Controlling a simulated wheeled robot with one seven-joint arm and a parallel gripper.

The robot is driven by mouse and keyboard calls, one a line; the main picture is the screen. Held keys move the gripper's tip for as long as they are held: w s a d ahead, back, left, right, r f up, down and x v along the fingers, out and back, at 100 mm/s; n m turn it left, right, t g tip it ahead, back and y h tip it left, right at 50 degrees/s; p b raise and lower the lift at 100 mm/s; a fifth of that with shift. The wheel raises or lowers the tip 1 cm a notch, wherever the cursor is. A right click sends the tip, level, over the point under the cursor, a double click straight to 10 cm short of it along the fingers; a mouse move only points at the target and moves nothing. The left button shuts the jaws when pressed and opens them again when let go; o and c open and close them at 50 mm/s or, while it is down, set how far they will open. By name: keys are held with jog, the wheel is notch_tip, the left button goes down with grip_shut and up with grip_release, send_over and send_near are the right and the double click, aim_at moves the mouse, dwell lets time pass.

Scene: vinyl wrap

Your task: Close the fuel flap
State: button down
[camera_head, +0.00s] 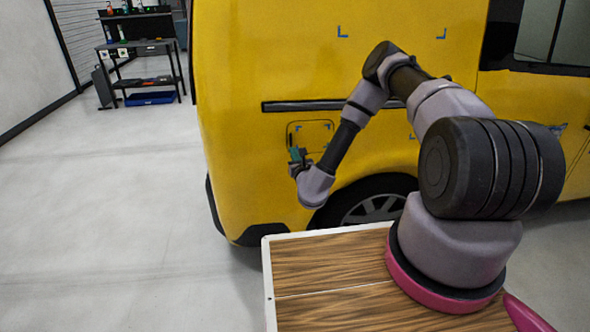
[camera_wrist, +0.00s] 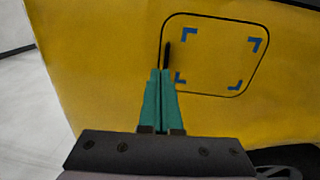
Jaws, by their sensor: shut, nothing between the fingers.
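The fuel flap (camera_wrist: 215,58) is a yellow rounded rectangle with a dark outline and blue corner marks, on the side of the yellow van. It looks flush with the body panel. In the head view the flap (camera_head: 318,132) sits below the dark side trim, above the rear wheel. My gripper (camera_wrist: 160,74) has teal fingers, shut and empty, at the flap's lower left edge, just under a short dark slot on it. I cannot tell whether the fingertips touch the panel. In the head view my gripper (camera_head: 297,152) is at the flap's left side and hides part of it.
The yellow van (camera_head: 260,60) fills the middle and right. Its rear wheel (camera_head: 375,205) is below my forearm. A wooden-topped surface (camera_head: 330,270) lies under my arm's base. A dark shelf bench (camera_head: 140,45) stands far back left. The grey floor at left is clear.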

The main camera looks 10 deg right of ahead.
jog(key=s, duration=0.8)
jog(key=w+a+r+n+y, duration=0.1)
jog(key=a+r+n+y, duration=0.4)
jog(key=r, duration=0.5)
jog(key=a+r+n+y, duration=0.2)
jog(key=a+r+y, duration=0.1)
jog(key=r+y, duration=0.55)
jog(key=s+a+r+n+g+y, duration=0.2)
jog(key=s+r+n+g+y, duration=0.1)
jog(key=s+r+n+g, duration=0.55)
jog(key=s+a+r+n+g+y, duration=0.3)
jog(key=s+r+n+g, duration=0.2)
jog(key=r+n+g, duration=0.5)
jog(key=s+d+n+g+h, duration=0.3)
jog(key=s+d+n+h, duration=0.4)
jog(key=s+h, duration=0.5)
jog(key=d+r+m+t+h, duration=0.1)
jog(key=d+r+t+h, duration=0.2)
jog(key=d, duration=0.6)
jog(key=s+d+r+m+t+h, duration=0.1)
jog(key=d+r+t+h, duration=0.3)
jog(key=d+t, duration=0.3)
jog(key=shift+d+t, duration=0.35)
jog(key=shift+d, duration=0.7)
jog(key=shift+r, duration=0.1)
